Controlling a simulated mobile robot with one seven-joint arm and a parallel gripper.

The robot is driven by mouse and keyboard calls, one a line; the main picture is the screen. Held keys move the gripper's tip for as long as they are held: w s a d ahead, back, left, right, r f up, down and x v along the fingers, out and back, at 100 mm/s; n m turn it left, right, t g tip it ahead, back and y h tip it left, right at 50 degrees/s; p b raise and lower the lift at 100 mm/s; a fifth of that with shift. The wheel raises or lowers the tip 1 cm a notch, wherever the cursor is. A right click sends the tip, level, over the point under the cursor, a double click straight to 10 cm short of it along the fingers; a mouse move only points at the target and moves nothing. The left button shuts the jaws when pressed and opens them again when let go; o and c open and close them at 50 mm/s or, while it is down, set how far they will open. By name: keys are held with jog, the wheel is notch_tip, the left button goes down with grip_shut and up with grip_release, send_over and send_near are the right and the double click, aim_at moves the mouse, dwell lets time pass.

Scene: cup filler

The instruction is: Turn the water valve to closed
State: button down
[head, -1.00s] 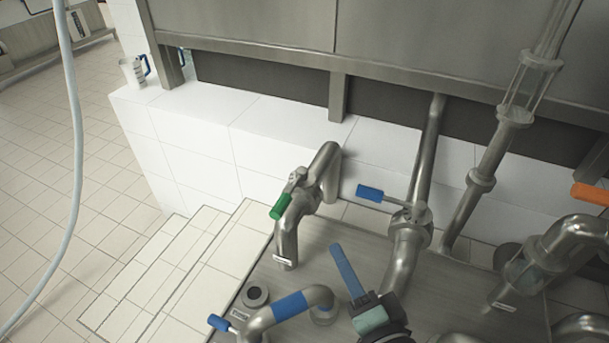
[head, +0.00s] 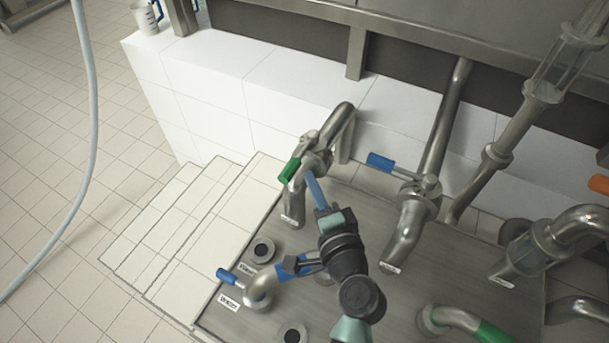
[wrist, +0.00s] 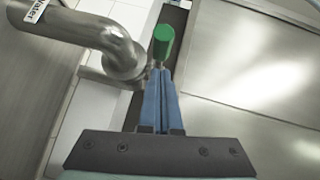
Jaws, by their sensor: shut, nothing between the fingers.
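A metal pipe with a green-handled valve (head: 290,170) stands left of centre in the head view; its handle points down and to the left. In the wrist view the green handle (wrist: 163,42) is straight ahead of the fingertips, and the bent pipe (wrist: 122,55) beside it carries a label reading "Water". My gripper (head: 309,175) has its blue fingers together and empty, tips close to the green handle. In the wrist view my gripper (wrist: 160,74) points at the handle's lower end; whether they touch I cannot tell.
A blue-handled valve (head: 381,162) sits on a pipe to the right. Another blue handle (head: 227,276) is at the front left beside a labelled pipe. An orange handle (head: 600,184) is at the right edge. White tiled steps (head: 205,215) lie left of the metal platform.

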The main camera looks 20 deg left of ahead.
jog(key=shift+w+a+f, duration=0.1)
jog(key=shift+a, duration=0.35)
jog(key=shift+w+a+f, duration=0.1)
jog(key=shift+a, duration=0.35)
jog(key=shift+a+p, duration=0.1)
jog(key=shift+p, duration=0.25)
